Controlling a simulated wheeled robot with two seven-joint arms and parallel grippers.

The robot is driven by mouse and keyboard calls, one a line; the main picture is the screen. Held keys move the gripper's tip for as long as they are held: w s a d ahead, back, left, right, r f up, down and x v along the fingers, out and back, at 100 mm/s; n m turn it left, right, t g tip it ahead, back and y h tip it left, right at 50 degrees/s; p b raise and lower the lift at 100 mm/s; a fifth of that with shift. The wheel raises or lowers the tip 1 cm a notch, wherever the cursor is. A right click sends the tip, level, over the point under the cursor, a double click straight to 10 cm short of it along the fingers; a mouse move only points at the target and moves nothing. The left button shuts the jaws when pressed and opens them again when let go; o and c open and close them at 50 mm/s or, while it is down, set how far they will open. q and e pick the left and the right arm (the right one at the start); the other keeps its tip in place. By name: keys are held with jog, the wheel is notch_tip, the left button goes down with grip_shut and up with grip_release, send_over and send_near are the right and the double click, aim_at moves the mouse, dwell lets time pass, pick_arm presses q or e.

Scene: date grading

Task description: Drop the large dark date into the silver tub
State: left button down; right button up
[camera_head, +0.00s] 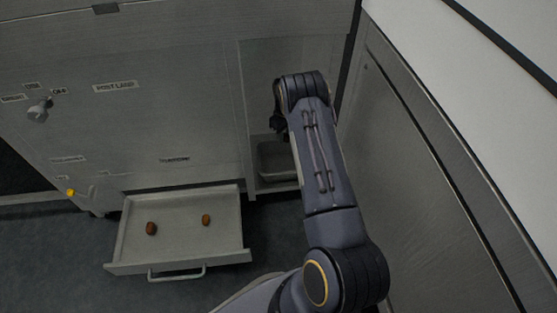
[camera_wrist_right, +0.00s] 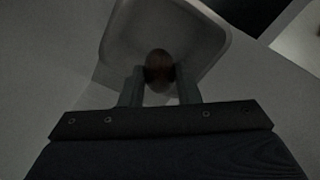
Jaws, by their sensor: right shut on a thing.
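My right gripper (camera_wrist_right: 160,88) is shut on a dark brown date (camera_wrist_right: 159,66), seen between its fingertips in the right wrist view. The date is over the silver tub (camera_wrist_right: 215,40), whose rim surrounds it in that view. In the head view the tub (camera_head: 272,160) stands in an open bay of the cabinet, partly hidden by my right arm. The right gripper (camera_head: 279,124) there is dark and mostly hidden behind my wrist. My left gripper is not in view.
An open drawer (camera_head: 180,250) juts out at lower left, holding two brown dates, a larger one (camera_head: 151,228) and a smaller one (camera_head: 206,220). A cabinet wall (camera_head: 430,190) stands close to the right of my arm. A knob (camera_head: 40,110) sticks out at left.

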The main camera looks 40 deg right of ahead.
notch_tip(320, 180, down, 6)
jog(key=b, duration=0.3)
jog(key=shift+r, duration=0.15)
jog(key=o, duration=0.8)
jog(key=shift+r, duration=0.1)
notch_tip(320, 180, up, 6)
jog(key=p, duration=0.2)
jog(key=shift+r+p, duration=0.2)
jog(key=shift+p, duration=0.15)
jog(key=shift+r, duration=0.6)
